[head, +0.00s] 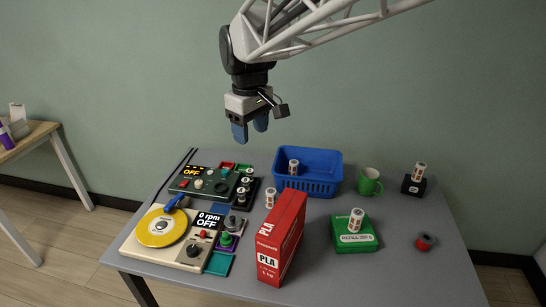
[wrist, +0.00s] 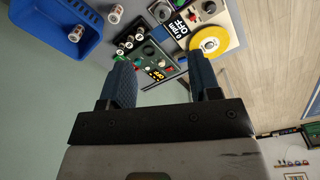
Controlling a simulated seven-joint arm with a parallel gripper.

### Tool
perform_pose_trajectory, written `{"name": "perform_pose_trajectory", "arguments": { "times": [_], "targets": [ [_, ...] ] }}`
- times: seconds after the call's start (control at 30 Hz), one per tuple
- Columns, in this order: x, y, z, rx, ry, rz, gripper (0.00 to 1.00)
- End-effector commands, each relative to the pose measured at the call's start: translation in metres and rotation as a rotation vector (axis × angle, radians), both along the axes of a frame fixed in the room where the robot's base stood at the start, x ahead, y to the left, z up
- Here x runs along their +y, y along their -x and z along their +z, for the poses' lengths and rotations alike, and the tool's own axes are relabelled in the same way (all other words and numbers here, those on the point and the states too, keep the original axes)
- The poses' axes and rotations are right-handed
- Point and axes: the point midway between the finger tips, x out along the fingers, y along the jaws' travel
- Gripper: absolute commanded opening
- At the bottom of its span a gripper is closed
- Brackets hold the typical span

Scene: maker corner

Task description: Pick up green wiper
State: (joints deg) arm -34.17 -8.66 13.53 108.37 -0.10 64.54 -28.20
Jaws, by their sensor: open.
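I cannot tell for sure which thing is the green wiper. A small flat green piece (head: 243,169) lies beside a red piece (head: 228,165) at the back of the dark green control box (head: 190,184). A green box (head: 343,241) marked REFILL lies on the right side of the table with a small white-and-orange can (head: 355,220) standing on it. A green mug (head: 370,182) stands behind it. My gripper (head: 250,135) is open and empty, its blue fingers pointing down, high above the back of the table. The open fingers also show in the wrist view (wrist: 163,90).
A blue basket (head: 322,176) holds a small can. A tall red PLA box (head: 281,240) stands at the front middle. A cream machine with a yellow disc (head: 161,228) is at left. A red-and-black spool (head: 425,242) lies at right. The right front of the table (head: 400,275) is clear.

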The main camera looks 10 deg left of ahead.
Motion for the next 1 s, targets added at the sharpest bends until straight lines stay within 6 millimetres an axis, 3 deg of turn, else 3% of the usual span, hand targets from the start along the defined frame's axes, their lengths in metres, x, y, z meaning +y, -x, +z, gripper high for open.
{"name": "perform_pose_trajectory", "arguments": {
  "times": [0.1,0.3,0.67,1.0],
  "targets": [
    [0.029,-0.003,-0.006,0.010,0.008,0.062,0.57],
    [0.063,-0.005,-0.013,0.020,0.015,0.134,0.57],
    [0.103,-0.004,-0.023,0.032,0.024,0.218,0.57],
    [0.103,-0.004,-0.102,0.034,0.027,0.220,0.57]
  ]
}}
